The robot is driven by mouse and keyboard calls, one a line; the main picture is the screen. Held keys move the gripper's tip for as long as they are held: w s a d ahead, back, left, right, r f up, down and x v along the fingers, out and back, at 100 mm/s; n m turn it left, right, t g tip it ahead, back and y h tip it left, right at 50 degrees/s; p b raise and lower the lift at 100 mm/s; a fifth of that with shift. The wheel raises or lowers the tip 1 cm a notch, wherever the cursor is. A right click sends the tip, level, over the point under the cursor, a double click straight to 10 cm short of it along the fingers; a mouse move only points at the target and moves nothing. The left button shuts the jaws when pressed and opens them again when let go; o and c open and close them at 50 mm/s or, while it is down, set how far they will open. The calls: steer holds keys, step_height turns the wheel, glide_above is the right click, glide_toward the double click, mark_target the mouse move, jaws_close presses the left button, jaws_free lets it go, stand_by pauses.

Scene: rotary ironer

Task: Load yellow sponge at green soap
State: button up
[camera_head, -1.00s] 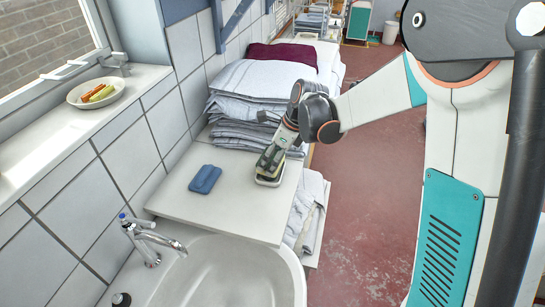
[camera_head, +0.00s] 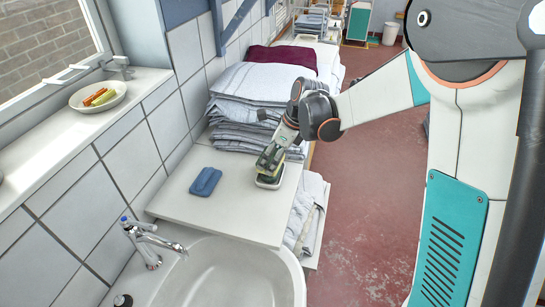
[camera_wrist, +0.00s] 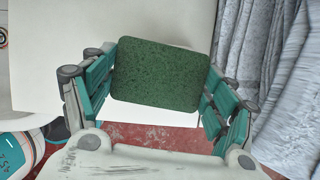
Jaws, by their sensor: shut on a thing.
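My gripper (camera_head: 271,160) points down near the right edge of the white counter and is shut on the yellow sponge (camera_wrist: 160,75). In the wrist view the sponge shows its dark green scouring face between the teal fingers. In the head view a pale yellow layer shows below the fingers. A small whitish dish (camera_head: 268,184) is right under the sponge; I cannot tell whether they touch. A white plate (camera_head: 118,98) on the windowsill holds orange and green pieces; I cannot tell whether one is the green soap.
A blue sponge-like block (camera_head: 205,181) lies on the counter (camera_head: 218,214) left of my gripper. A basin (camera_head: 240,275) with a tap (camera_head: 150,240) is in front. The counter between block and basin is clear.

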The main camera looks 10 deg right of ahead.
mark_target(272, 157)
steer(key=shift+r+p, duration=1.6)
steer(key=shift+r, duration=1.05)
steer(key=shift+d, duration=0.1)
